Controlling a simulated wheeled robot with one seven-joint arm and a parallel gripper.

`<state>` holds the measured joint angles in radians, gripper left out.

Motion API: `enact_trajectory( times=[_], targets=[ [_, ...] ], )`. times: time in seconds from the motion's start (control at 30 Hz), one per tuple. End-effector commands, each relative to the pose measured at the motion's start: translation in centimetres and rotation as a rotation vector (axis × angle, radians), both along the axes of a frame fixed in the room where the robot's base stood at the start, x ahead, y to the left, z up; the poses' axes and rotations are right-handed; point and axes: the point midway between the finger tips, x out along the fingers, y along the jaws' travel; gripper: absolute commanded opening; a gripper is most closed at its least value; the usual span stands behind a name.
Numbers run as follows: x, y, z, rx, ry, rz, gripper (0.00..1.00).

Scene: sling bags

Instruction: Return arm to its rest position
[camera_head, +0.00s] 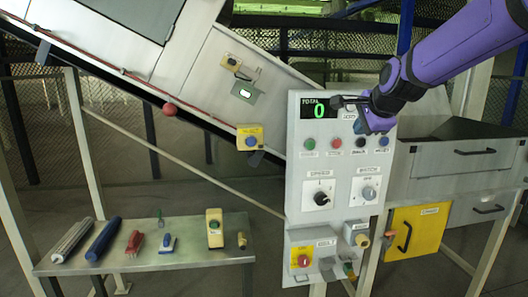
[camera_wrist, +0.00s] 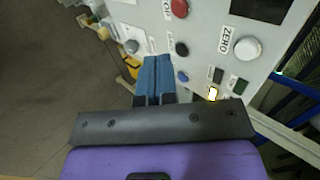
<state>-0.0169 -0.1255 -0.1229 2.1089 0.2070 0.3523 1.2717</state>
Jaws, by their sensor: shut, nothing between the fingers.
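My gripper (camera_head: 375,124) is at the upper right of the control panel (camera_head: 305,200) in the head view, in front of its upper button rows. In the wrist view my gripper (camera_wrist: 156,62) shows its two blue fingers pressed together with nothing between them. My purple arm (camera_head: 465,40) comes in from the upper right. In the wrist view a white button marked ZERO (camera_wrist: 247,48), a red button (camera_wrist: 180,8) and a black button (camera_wrist: 181,48) lie beyond the fingers. I cannot tell whether the fingertips touch the panel. Part of the upper panel is hidden behind my gripper.
The panel's display (camera_head: 318,111) reads a green 0. A sloped metal conveyor frame (camera_head: 200,75) rises at the left. A low table (camera_head: 165,258) holds several small tools and devices. A yellow door (camera_head: 428,218) and drawers (camera_head: 460,160) stand at the right.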

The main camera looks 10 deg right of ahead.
Motion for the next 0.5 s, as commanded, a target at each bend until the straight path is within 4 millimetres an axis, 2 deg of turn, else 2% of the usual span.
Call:
enact_trajectory(
  times=[0.17, 0.37, 0.5],
  targets=[
    [-4.3, 1.1, 0.4, -0.123, 0.037, 0.153, 0.0],
    [-12.5, 2.9, 0.1, -0.373, 0.109, 0.469, 0.0],
    [-18.3, 3.7, -1.0, -0.547, 0.158, 0.699, 0.0]
  ],
)
